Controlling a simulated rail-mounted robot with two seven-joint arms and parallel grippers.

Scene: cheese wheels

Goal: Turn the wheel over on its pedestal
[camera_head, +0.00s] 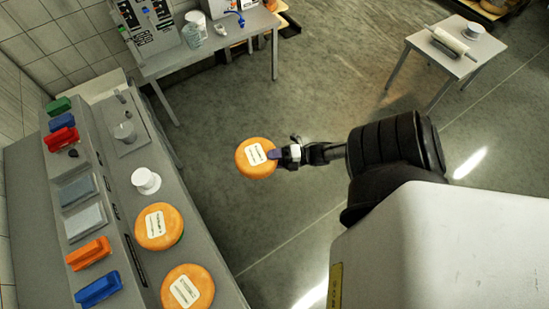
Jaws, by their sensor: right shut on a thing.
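My right gripper (283,154) is shut on an orange cheese wheel (246,167) with a white label facing up. It holds the wheel by its right edge, out over the floor and apart from the counter. A white round pedestal (146,181) stands on the counter with nothing on it. Two more orange wheels with white labels sit on the counter: one in the middle (172,237) and one nearer the front (204,296). Whether pedestals are under them is hidden. My left gripper is not in view.
The grey counter (222,268) runs along the left. On it are coloured brushes or handles (88,254), grey trays (85,221) and a metal scale-like item (124,132). A table (176,61) stands at the back, a small table (470,62) at upper right. Floor between is clear.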

